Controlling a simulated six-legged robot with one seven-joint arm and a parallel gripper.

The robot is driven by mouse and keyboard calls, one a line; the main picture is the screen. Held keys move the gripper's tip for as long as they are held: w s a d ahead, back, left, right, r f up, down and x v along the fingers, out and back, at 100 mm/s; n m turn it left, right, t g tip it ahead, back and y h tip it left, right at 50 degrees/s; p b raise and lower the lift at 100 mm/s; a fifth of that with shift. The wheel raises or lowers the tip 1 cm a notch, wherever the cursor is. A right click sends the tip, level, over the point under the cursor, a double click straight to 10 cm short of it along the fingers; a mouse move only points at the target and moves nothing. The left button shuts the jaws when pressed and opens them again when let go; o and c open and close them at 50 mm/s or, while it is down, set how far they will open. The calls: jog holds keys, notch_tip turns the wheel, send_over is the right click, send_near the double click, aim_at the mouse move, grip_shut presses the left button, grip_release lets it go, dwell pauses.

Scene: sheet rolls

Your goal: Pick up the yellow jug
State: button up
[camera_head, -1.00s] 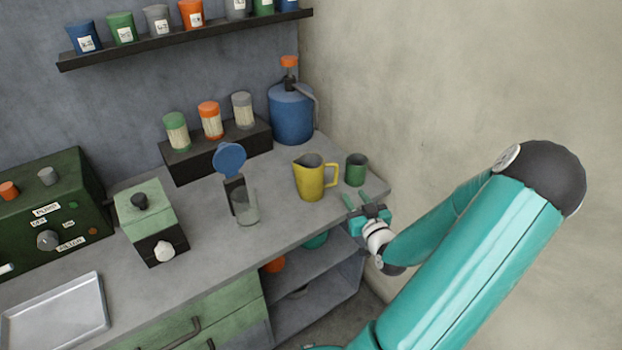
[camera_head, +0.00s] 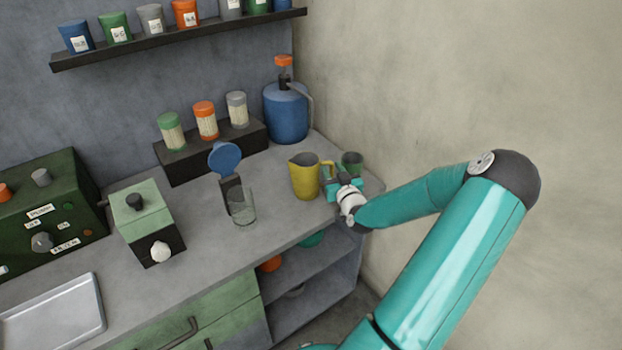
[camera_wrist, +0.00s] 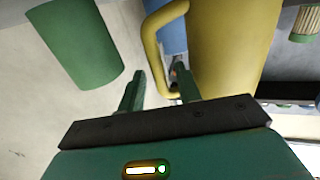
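The yellow jug (camera_head: 305,178) stands upright on the grey counter, its handle on the right side. My gripper (camera_head: 338,176) is just right of the jug, near the handle. In the wrist view the jug (camera_wrist: 235,45) fills the upper right and its handle loops toward the left. My gripper's two fingers (camera_wrist: 158,88) are apart, one on each side of the handle's lower part in the picture. I cannot tell whether either finger touches the handle. Nothing is held between them.
A green cup (camera_head: 352,161) stands right behind my gripper and shows left of the fingers in the wrist view (camera_wrist: 76,42). A blue container (camera_head: 286,113) stands behind the jug. A clear glass (camera_head: 243,207) stands to its left. The wall is close on the right.

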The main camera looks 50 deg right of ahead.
jog(key=shift+w+d, duration=0.25)
jog(key=shift+w, duration=0.2)
jog(key=shift+c, duration=0.2)
grip_shut()
jog(key=shift+r, duration=0.2)
